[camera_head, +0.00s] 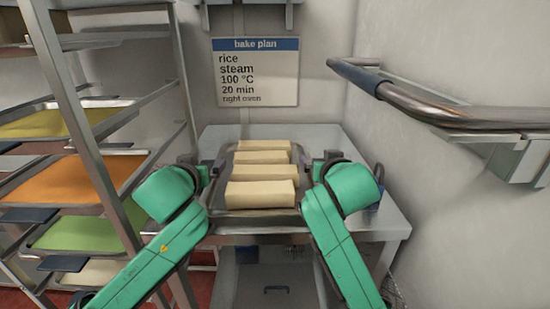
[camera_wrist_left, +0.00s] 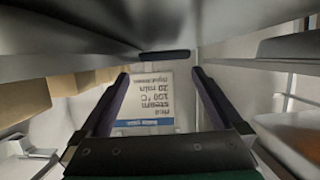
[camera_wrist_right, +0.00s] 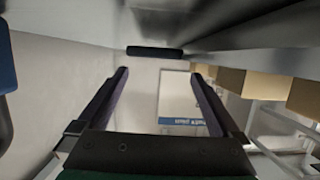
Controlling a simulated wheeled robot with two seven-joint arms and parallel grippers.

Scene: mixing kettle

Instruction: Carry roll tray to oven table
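The roll tray (camera_head: 227,161) is a grey metal tray holding several long cream rolls (camera_head: 262,194) in a row. It is on or just above a steel table; the head view does not show whether there is a gap. My left gripper (camera_head: 203,172) is at its left side and my right gripper (camera_head: 318,166) at its right side. Both wrist views are upside down and show the fingers of the left (camera_wrist_left: 162,78) and right (camera_wrist_right: 160,75) grippers spread apart with nothing between them. A dark bar (camera_wrist_left: 165,55) shows beyond the left fingertips, and a similar one (camera_wrist_right: 155,52) beyond the right.
The steel table (camera_head: 375,222) stands against the back wall under a bake plan sign (camera_head: 255,75) reading rice, steam, right oven. A rack on the left holds yellow (camera_head: 45,122), orange (camera_head: 60,183) and green (camera_head: 85,234) trays. A metal rail (camera_head: 440,102) juts from the right wall.

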